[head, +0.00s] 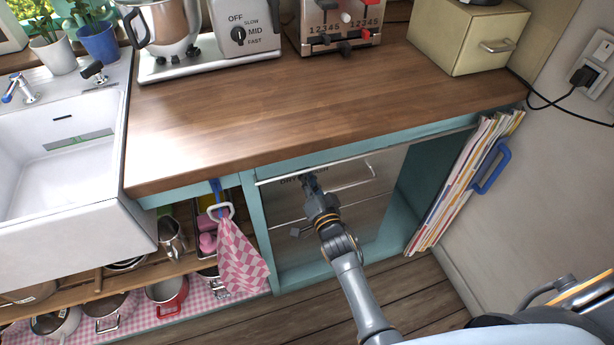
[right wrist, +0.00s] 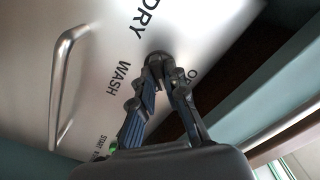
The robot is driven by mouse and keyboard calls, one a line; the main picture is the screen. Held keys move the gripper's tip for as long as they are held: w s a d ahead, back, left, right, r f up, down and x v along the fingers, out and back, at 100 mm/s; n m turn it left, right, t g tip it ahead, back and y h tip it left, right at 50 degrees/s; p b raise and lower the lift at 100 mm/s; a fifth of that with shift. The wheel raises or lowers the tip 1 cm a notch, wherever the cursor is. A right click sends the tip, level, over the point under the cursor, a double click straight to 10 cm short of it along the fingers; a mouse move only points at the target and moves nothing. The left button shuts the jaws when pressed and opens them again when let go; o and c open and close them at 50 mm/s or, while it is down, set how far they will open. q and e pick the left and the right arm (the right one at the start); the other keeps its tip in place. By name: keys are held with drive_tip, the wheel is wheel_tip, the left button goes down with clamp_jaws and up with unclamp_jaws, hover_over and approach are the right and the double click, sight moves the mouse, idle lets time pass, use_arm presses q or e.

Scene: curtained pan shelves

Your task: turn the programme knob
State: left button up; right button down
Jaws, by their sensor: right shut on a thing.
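The programme knob (right wrist: 158,55) is a small dark round knob on the pale appliance front (right wrist: 100,30). The words DRY, WASH and OFF and a smaller START label stand around it. My right gripper (right wrist: 160,64) is shut on the knob, its fingertips at its edges. The fingers hide much of the knob, so I cannot tell where it points. In the head view my right gripper (head: 309,180) reaches the top of the appliance front (head: 345,210) under the counter and hides the knob. My left gripper is not in view.
The appliance's bar handle (head: 350,180) is right of my gripper; it also shows in the wrist view (right wrist: 62,90). The wooden counter (head: 250,120) overhangs above. A checked cloth (head: 243,255) hangs at left. Magazines (head: 465,180) stand at right. The floor in front is clear.

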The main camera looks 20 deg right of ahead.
drive_tip(key=shift+a, duration=0.1)
drive_tip(key=n, duration=0.4)
drive_tip(key=shift+n, duration=0.3)
drive_tip(key=n+b, duration=0.1)
drive_tip(key=n, duration=0.2)
drive_tip(key=shift+f, duration=0.1)
drive_tip(key=c, duration=1.7)
unclamp_jaws()
drive_tip(key=shift+n, duration=0.3)
drive_tip(key=o, duration=0.4)
drive_tip(key=shift+w, duration=0.1)
drive_tip(key=shift+s+p, duration=0.5)
drive_tip(key=shift+s, duration=0.55)
drive_tip(key=shift+s, duration=0.1)
